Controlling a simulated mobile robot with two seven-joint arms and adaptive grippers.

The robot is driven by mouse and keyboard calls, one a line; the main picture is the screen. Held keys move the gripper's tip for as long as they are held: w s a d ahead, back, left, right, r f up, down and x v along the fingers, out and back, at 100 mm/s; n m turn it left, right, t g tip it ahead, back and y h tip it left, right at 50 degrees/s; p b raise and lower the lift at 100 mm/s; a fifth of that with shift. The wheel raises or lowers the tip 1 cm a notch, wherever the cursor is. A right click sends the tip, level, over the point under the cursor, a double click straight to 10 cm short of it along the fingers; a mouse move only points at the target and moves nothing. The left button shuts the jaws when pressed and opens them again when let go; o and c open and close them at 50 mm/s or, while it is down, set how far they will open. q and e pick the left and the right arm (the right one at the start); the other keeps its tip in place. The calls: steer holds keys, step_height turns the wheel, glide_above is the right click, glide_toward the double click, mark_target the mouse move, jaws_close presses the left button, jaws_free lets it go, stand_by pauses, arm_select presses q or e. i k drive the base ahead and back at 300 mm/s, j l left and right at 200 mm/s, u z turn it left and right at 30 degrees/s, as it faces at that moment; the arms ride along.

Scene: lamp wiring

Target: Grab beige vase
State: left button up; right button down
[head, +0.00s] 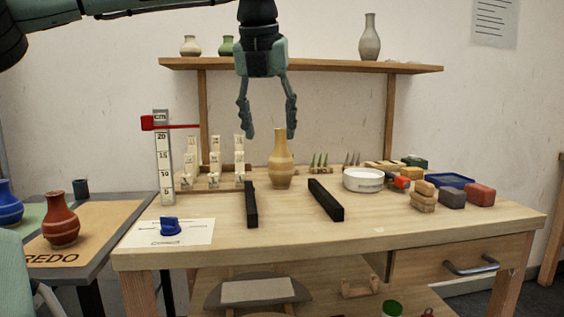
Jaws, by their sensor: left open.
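The beige vase (281,168) stands upright on the wooden workbench (390,236), with a narrow neck and a wider body. My left gripper (269,134) hangs fingers-down from the top of the head view. Its two fingers are spread apart, around the height of the vase's mouth in the picture, and nothing is between them that I can tell is held. The vase's neck appears between and just below the fingertips; I cannot tell whether they are at the same depth. My right gripper is not in view.
Two black bars (251,205) (326,200) lie on the bench in front of the vase. A height gauge (163,165) with a red pointer stands left. A white dish (363,180) and several blocks (424,194) are right. A shelf (330,66) holding vases runs behind.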

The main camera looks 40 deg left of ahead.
mark_target(281, 167)
steer(key=i+j, duration=0.8)
steer(key=j, duration=0.2)
